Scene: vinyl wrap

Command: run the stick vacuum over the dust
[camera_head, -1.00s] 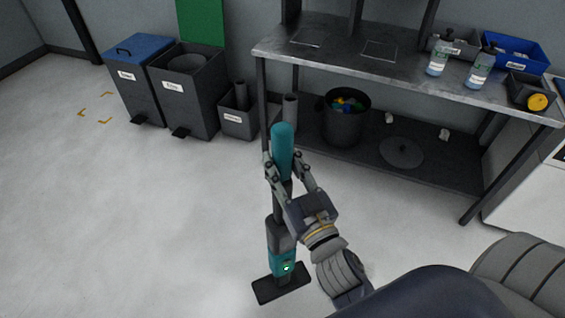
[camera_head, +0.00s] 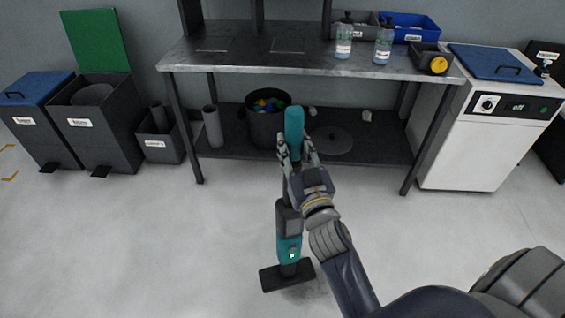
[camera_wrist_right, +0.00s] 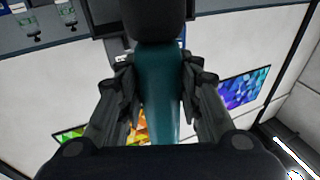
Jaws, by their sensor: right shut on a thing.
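The stick vacuum (camera_head: 290,222) is teal and dark grey and stands near upright, its flat dark head (camera_head: 287,275) on the pale floor. A green light shows on its lower body. My right gripper (camera_head: 298,158) is shut on its upper part, just below the teal top. In the right wrist view the teal handle (camera_wrist_right: 158,95) lies between the two fingers. A faint grey dust patch (camera_head: 318,291) shows on the floor beside the head's right end. My left gripper is not in view.
A metal workbench (camera_head: 300,65) with a lower shelf stands behind the vacuum, holding bottles and bins. Dark bins (camera_head: 105,135) stand at the left, a white machine (camera_head: 475,150) at the right. The floor at front left is clear.

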